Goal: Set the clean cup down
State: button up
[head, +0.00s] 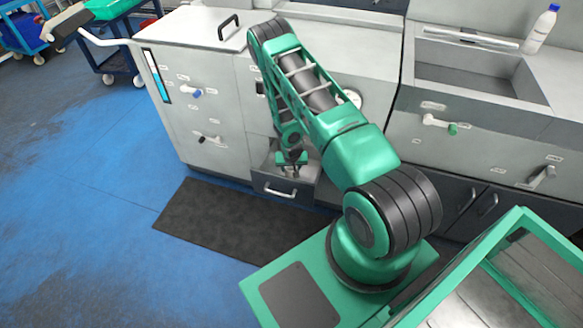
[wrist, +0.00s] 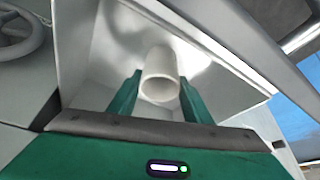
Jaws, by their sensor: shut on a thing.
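A white cup (wrist: 160,88) is between the two green fingers of my gripper (wrist: 155,98) in the wrist view, with its round open end facing the camera. My gripper is shut on it. Behind the cup are the pale, shiny inner walls of an open drawer (wrist: 100,75). In the head view my gripper (head: 291,165) points down over the open drawer (head: 284,188) low in the counter front. The cup cannot be made out clearly there. Whether the cup touches the drawer's bottom cannot be told.
The counter front (head: 205,117) carries valve handles and a gauge. A sink (head: 470,75) and a white bottle (head: 541,28) are at the right. A dark mat (head: 235,222) lies on the blue floor (head: 90,210), which is open at the left. A blue cart (head: 120,75) stands at the back left.

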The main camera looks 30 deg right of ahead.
jog(key=shift+f, duration=0.1)
jog(key=o, duration=1.1)
jog(key=shift+o, duration=0.2)
